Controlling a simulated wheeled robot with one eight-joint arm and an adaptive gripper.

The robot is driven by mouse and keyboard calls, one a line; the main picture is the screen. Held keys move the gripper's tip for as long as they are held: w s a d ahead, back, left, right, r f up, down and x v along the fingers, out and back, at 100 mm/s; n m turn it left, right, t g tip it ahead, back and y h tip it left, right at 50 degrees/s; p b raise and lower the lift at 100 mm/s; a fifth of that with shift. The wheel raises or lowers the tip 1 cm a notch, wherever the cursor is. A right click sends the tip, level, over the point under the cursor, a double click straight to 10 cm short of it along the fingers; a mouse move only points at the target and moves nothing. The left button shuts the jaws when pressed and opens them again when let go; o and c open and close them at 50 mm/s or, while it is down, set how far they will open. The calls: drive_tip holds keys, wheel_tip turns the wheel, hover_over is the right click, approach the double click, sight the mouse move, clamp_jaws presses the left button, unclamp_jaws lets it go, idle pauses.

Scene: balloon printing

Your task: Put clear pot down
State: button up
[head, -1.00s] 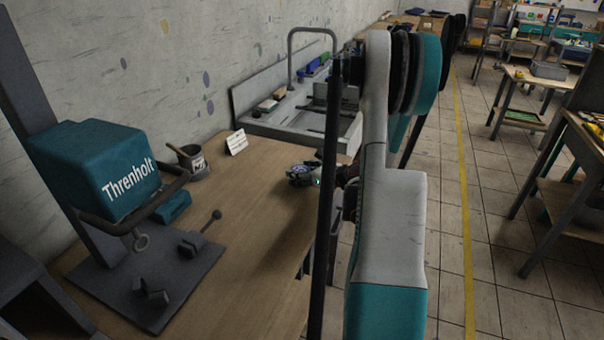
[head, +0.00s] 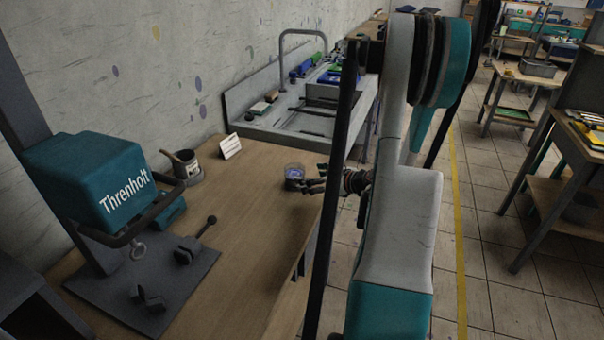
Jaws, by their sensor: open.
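The clear pot (head: 294,172), with something blue inside, stands upright on the wooden table (head: 250,215) near its right edge. My gripper (head: 308,180) is just to the right of the pot, with its fingers open and pointing left toward it. A small gap seems to lie between the fingertips and the pot, but contact is hard to judge at this size. A dark pole of mine and my arm hide part of the table edge.
A dark pot with a brush (head: 187,166) and a white card (head: 230,146) stand at the table's back. A teal Threnholt machine (head: 95,180) is at left. A grey workstation (head: 300,112) adjoins behind. The table's middle is clear.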

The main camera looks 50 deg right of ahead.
drive_tip(key=shift+v, duration=1.65)
